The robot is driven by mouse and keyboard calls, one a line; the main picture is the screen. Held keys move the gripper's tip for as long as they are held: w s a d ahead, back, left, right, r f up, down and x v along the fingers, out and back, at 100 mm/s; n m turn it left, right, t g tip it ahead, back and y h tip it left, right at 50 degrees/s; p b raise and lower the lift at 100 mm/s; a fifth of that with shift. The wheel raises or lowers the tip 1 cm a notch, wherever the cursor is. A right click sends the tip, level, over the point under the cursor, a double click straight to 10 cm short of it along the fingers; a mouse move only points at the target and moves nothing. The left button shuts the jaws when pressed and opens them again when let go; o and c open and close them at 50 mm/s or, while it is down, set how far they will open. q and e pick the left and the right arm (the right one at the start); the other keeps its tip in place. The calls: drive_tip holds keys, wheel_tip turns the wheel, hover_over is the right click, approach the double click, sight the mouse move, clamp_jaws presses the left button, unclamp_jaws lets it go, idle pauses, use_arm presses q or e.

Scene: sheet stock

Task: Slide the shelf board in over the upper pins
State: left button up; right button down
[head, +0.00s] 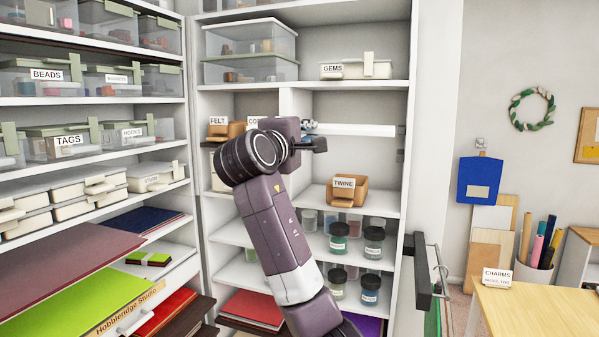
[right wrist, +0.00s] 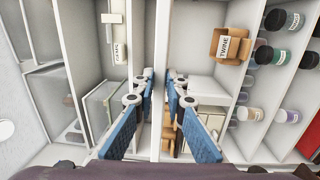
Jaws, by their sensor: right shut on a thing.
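The white shelf board (head: 362,130) lies roughly level across the right bay of the white cabinet, between the gems shelf and the twine shelf. Its right end is close to the bay's right side wall. My right gripper (head: 312,136) is shut on the board's front edge near its left end. In the right wrist view the blue fingers of the right gripper (right wrist: 160,78) close on either side of the board (right wrist: 160,40). I cannot make out the upper pins, nor whether the board touches them. My left gripper is not in view.
The cardboard twine bin (head: 346,190) stands on the shelf below the board. The gems box (head: 356,68) is on the shelf above. A felt bin (head: 226,131) is in the left bay, partly behind my arm. Jars (head: 373,243) stand lower down.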

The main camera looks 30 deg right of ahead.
drive_tip(key=r, duration=0.2)
drive_tip(key=s+r, duration=0.1)
drive_tip(key=r, duration=0.1)
drive_tip(key=shift+d, duration=0.15)
drive_tip(key=shift+h, duration=0.3)
drive_tip(key=shift+w+d+f, duration=1.2)
drive_tip(key=shift+d+f, duration=0.2)
drive_tip(key=shift+d, duration=0.05)
